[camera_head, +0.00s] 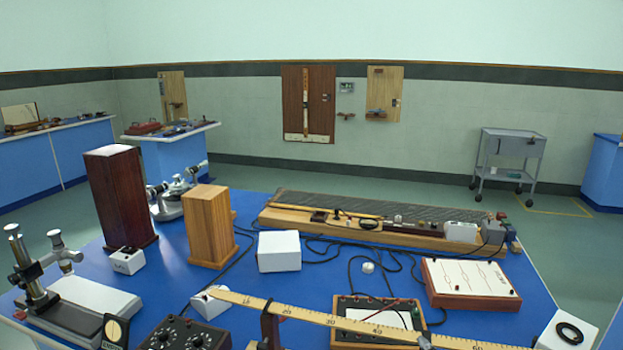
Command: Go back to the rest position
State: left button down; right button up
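Neither of my grippers shows in the head view, and I see no part of my arms. The task names no object. The blue bench (330,277) fills the lower part of the view, with lab instruments spread over its top. I cannot tell from this view how my arms are posed.
On the bench stand a tall dark wooden box (120,198), a lighter wooden box (211,226), a white box (279,251), a long wooden board (375,222) and a yellow ruler (350,325). A grey trolley (509,158) stands beyond. Floor (570,250) is clear at right.

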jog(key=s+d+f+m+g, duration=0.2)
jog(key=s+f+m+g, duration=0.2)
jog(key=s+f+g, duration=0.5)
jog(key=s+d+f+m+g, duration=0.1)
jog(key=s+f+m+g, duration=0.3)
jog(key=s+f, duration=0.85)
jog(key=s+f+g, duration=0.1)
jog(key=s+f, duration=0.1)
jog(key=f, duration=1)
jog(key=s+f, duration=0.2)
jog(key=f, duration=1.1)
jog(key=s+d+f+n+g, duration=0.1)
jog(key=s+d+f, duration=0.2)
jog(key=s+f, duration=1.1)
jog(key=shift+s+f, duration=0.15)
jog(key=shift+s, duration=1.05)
